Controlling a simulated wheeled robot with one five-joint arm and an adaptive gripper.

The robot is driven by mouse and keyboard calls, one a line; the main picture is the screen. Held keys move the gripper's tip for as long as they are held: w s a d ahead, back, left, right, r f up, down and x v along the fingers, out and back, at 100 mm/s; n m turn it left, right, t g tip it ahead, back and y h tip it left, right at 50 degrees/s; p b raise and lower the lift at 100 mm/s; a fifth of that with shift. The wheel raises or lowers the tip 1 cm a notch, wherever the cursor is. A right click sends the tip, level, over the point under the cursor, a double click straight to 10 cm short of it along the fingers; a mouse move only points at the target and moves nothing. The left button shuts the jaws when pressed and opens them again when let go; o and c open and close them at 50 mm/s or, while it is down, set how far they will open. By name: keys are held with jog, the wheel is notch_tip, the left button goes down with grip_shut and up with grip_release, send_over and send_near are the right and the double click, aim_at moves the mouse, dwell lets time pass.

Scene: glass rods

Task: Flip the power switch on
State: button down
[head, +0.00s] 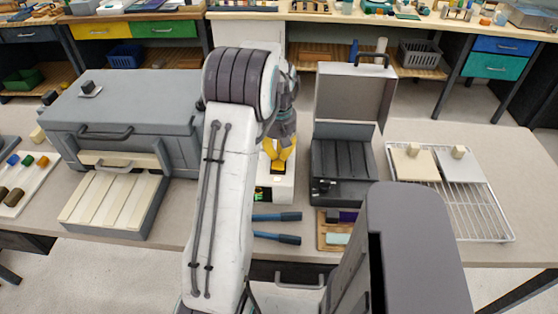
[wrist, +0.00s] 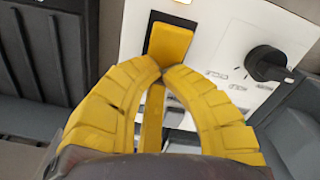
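A white control box (head: 276,190) stands on the bench below my gripper (head: 279,153). In the wrist view its white panel (wrist: 225,40) carries a yellow power switch (wrist: 169,42) in a black surround. My gripper's yellow fingers (wrist: 163,70) are drawn together at their tips, right at the lower edge of the switch's visible yellow face. I cannot tell whether they touch it. A yellow strip shows in the gap between the fingers; I cannot tell what it belongs to. The fingers hide the lower part of the switch area.
A black knob (wrist: 268,62) sits right of the switch. A grey furnace-like box (head: 130,110) stands left, an open dark case (head: 345,165) right, and a wire rack (head: 465,215) further right. Blue-handled tools (head: 277,216) lie in front.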

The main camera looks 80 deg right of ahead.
aim_at(275, 175)
jog(key=shift+r+p, duration=2.55)
jog(key=shift+r, duration=0.85)
jog(key=shift+d+m, duration=0.2)
jog(key=shift+m, duration=0.9)
jog(key=a+f+m, duration=0.1)
jog(key=a, duration=0.1)
jog(key=a+f+m+y, duration=0.1)
jog(key=a, duration=0.1)
jog(key=a+f+m, duration=0.1)
jog(key=a, duration=0.1)
jog(key=shift+w+f, duration=0.2)
jog(key=shift+f, duration=0.2)
jog(key=w+a+r+n+t, duration=0.1)
jog(key=w+a+r+n, duration=0.4)
jog(key=a, duration=0.8)
jog(key=w+a+r+n+t, duration=0.2)
jog(key=w+a+r+n, duration=0.3)
jog(key=a, duration=0.8)
jog(key=w+a+r+n+t+h, duration=0.1)
jog(key=w+a+r+n, duration=0.4)
jog(key=w+a, duration=0.5)
jog(key=shift+a+r+n+t, duration=0.35)
jog(key=shift+a+n, duration=0.25)
jog(key=shift+a, duration=1.2)
